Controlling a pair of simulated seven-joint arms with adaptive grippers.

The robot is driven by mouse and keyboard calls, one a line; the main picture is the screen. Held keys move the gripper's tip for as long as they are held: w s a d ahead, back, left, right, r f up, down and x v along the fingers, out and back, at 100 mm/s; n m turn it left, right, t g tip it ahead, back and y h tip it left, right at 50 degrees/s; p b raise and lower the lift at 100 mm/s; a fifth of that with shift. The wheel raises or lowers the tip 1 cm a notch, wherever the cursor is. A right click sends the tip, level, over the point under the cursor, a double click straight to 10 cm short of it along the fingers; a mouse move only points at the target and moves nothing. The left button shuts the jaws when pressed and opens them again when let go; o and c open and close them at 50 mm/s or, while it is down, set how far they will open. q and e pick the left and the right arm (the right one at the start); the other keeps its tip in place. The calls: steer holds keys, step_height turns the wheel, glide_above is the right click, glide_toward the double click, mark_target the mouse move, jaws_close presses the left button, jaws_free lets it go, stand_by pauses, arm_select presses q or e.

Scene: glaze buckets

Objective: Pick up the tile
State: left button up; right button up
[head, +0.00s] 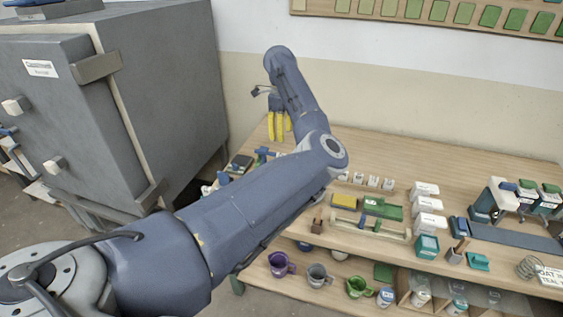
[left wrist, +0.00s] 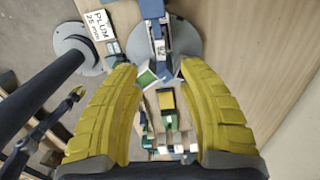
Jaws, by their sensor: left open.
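My left gripper (head: 279,127) is open, its yellow fingers pointing down over the far left part of the table. In the left wrist view the open fingers (left wrist: 160,72) have a gap between them, with nothing held. A small green and white flat piece (left wrist: 146,77) shows in that gap, lower down beside a blue stand (left wrist: 153,10) with a round grey base (left wrist: 185,42); it may be the tile, but I cannot be sure.
A yellow block (head: 343,200) and a green block (head: 380,207) lie mid-table, near white boxes (head: 428,206). A grey kiln-like cabinet (head: 170,80) stands left. Mugs (head: 318,275) and jars fill the lower shelf. A board of green tiles (head: 439,11) hangs on the wall.

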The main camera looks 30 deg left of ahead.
arm_select(q)
steer(key=shift+w+f, duration=0.1)
steer(key=shift+f, duration=5.1)
steer(key=shift+c, duration=0.4)
jaws_close()
